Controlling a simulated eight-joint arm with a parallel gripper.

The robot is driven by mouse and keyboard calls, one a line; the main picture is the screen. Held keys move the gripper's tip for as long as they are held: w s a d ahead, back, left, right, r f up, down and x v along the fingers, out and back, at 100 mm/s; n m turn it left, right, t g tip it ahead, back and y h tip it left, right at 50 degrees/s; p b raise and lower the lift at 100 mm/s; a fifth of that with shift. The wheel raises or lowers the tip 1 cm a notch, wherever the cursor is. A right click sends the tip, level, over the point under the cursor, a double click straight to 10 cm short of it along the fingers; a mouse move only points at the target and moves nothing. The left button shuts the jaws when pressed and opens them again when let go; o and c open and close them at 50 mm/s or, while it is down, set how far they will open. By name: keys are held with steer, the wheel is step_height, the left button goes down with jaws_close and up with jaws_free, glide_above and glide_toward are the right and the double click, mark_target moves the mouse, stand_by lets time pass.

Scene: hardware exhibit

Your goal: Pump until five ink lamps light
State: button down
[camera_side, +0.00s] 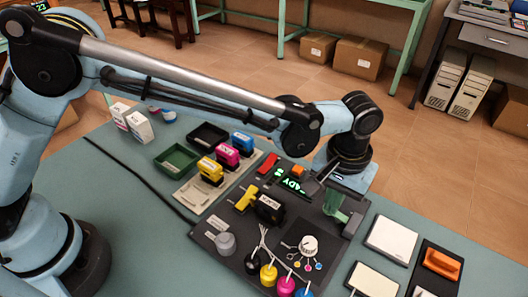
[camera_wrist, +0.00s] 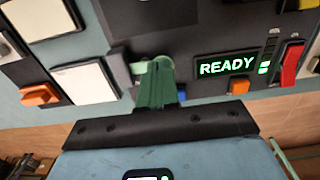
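In the side view, the dark ink station (camera_side: 236,236) carries a lit green display (camera_side: 290,183), which reads READY in the wrist view (camera_wrist: 227,66). Beside it is a short column of lamps (camera_wrist: 266,58): the lower ones glow green, the upper ones are dark. A red lever-like piece (camera_wrist: 292,62) stands next to the column. My gripper (camera_wrist: 158,68) reaches down at the station's edge, with green fingers close together; it also shows in the side view (camera_side: 335,208). A grey block (camera_wrist: 120,70) sits right beside the fingers. Whether anything is pinched between them is hidden.
Yellow, magenta and blue stampers (camera_side: 228,155) stand on a pale tray. Ink pots (camera_side: 268,274) with tubes line the station's front. White pads (camera_side: 391,239) and an orange-handled tool (camera_side: 441,263) lie to the right. Small cartons (camera_side: 139,126) stand at the left. Bare table shows at far right.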

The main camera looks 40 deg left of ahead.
steer(key=shift+f, duration=0.2)
steer(key=shift+r, duration=1.7)
steer(key=shift+f, duration=1.55)
steer(key=shift+r, duration=1.55)
steer(key=shift+f, duration=0.55)
